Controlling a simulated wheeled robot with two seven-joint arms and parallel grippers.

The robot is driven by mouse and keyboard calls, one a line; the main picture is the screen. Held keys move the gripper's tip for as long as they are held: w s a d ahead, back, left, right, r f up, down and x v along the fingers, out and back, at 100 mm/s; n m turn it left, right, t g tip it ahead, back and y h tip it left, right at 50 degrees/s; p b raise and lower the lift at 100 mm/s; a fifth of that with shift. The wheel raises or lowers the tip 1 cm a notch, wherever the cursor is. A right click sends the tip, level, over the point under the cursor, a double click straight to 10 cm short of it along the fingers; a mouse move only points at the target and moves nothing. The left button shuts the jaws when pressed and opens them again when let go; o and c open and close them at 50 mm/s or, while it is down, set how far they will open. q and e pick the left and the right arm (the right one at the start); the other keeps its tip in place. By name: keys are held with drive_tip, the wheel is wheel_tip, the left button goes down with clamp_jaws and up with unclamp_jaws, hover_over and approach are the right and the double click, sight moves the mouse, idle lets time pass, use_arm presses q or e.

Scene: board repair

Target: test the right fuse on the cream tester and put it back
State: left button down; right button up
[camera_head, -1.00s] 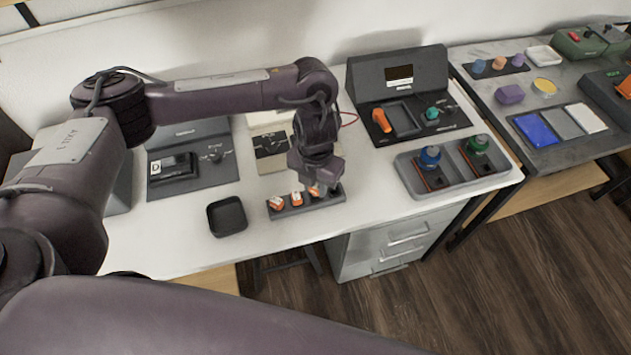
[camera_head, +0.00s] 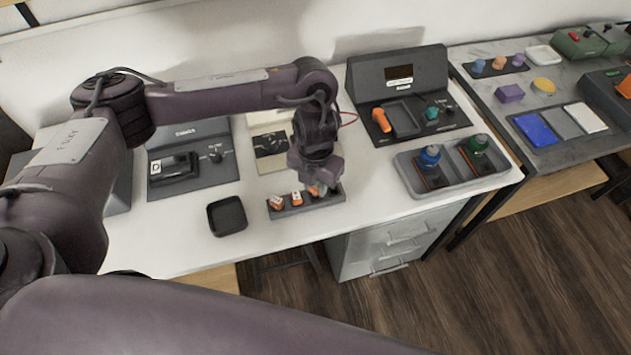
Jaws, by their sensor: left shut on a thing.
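A dark grey fuse rack (camera_head: 306,206) lies near the front edge of the white table. It holds orange-and-white fuses in a row; the left fuse (camera_head: 276,203) and middle fuse (camera_head: 297,199) stand clear. My left gripper (camera_head: 319,188) is down over the right end of the rack, shut on the right fuse (camera_head: 312,190). The gripper hides most of that fuse, which still appears to be in its slot. The cream tester (camera_head: 262,119) stands behind the rack, its right part hidden by my left wrist. My right gripper is out of view.
A black square tray (camera_head: 227,216) sits left of the rack. A dark device (camera_head: 190,128) stands behind it. A dark station with a screen (camera_head: 397,75) and a grey tray (camera_head: 454,183) with blue and green knobbed parts stand to the right.

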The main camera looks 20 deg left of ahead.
use_arm(q)
drive_tip(key=shift+f+b, duration=0.3)
drive_tip(key=shift+f, duration=0.1)
idle(0.3)
drive_tip(key=shift+f, duration=0.1)
idle(0.4)
drive_tip(key=shift+f+b, duration=0.45)
drive_tip(key=shift+f, duration=0.05)
idle(0.9)
drive_tip(key=c, duration=0.8)
unclamp_jaws()
drive_tip(key=shift+c, duration=0.2)
drive_tip(key=shift+r, duration=0.15)
drive_tip(key=shift+r+p, duration=1.35)
drive_tip(key=shift+p, duration=0.15)
drive_tip(key=shift+r, duration=0.1)
